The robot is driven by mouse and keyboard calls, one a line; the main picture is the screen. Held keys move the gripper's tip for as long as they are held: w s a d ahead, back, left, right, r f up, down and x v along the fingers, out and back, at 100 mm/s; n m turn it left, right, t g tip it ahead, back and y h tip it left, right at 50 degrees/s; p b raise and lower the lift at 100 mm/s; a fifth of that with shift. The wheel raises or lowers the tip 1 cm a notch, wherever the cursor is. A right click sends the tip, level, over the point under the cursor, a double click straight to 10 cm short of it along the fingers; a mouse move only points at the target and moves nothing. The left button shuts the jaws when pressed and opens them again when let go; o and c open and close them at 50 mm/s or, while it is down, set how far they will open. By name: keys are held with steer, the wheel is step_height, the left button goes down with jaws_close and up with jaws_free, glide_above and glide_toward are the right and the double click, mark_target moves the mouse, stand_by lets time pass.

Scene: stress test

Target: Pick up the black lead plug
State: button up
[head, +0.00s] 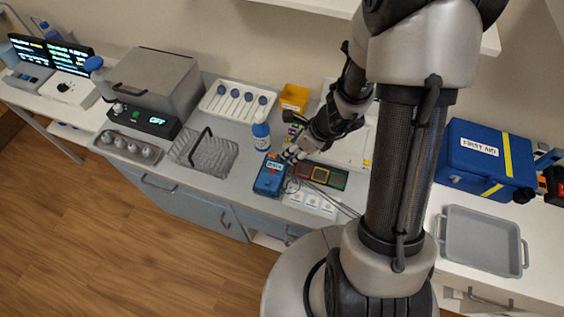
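A thin lead (293,186) lies coiled at the right side of the meter, and thin dark cable runs on to the right behind my arm. I cannot make out the black lead plug; it may be hidden by my gripper or too small to see.
A strip of coloured squares (321,175) and white pads (312,200) lie to the right. A yellow bin (294,97) and white tray (216,104) are behind. A wire basket (203,155) is farther left.

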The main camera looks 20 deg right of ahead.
mark_target(282, 160)
steer(key=b+x, duration=0.1)
steer(key=x, duration=0.1)
steer(key=b+x, duration=0.1)
steer(key=x, duration=0.2)
steer(key=b+x, duration=0.1)
steer(key=x, duration=0.2)
steer(key=shift+w+a, duration=0.2)
steer(key=shift+w, duration=0.15)
steer(key=shift+c, duration=0.3)
steer(key=c, duration=0.8)
